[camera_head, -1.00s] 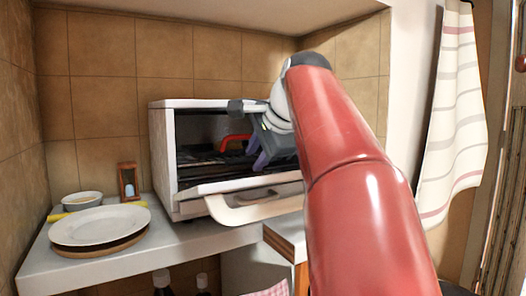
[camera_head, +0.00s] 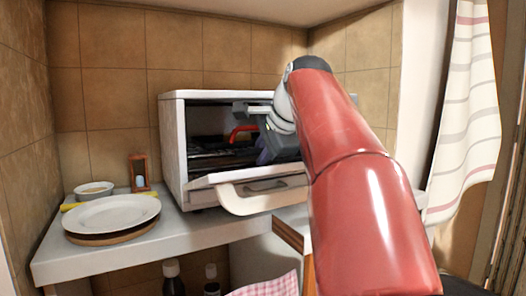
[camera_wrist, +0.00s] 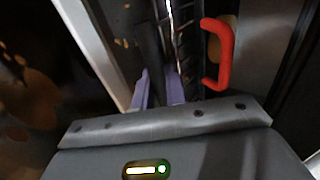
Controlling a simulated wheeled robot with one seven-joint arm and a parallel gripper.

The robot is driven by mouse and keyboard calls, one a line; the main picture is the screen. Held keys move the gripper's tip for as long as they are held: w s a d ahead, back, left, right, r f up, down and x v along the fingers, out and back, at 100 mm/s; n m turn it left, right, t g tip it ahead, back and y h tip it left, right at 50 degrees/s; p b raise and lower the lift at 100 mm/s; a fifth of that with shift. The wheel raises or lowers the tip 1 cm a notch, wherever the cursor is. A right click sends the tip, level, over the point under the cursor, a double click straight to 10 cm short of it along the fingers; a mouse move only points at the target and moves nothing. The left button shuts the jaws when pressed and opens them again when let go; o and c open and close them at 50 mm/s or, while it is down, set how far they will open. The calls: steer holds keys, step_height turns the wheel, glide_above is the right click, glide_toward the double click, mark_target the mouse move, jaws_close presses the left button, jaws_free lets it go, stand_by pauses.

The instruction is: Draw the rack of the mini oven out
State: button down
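The white mini oven (camera_head: 173,150) stands on the counter with its door (camera_head: 245,180) hanging open toward me. Its dark rack (camera_head: 213,152) lies inside the cavity, partly hidden by my gripper; ribbed dark bars, likely the rack, show in the wrist view (camera_wrist: 184,45). My gripper (camera_head: 264,156) is at the open front, above the door, its purple fingers reaching toward the rack. In the wrist view its fingers (camera_wrist: 159,92) show a narrow gap with a dark bar running by them; I cannot tell whether they grip it. A red handle-shaped piece (camera_wrist: 226,50) is beside the bars.
A white plate (camera_head: 112,211) on a round wooden board, a small bowl (camera_head: 93,188) and an hourglass (camera_head: 139,172) stand left of the oven. Bottles (camera_head: 172,280) and a checked cloth (camera_head: 268,287) are below the counter. A striped curtain (camera_head: 468,110) hangs at the right.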

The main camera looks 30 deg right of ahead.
steer(key=shift+f, duration=0.25)
steer(key=shift+s+d+b, duration=0.15)
steer(key=shift+s+b, duration=0.6)
steer(key=shift+s, duration=2.35)
steer(key=shift+s, duration=0.4)
steer(key=shift+s+d+b, duration=0.1)
steer(key=shift+s+b, duration=0.2)
steer(key=shift+s, duration=1.75)
steer(key=shift+s, duration=2.15)
steer(key=c, duration=1.6)
jaws_free()
steer(key=shift+o, duration=0.2)
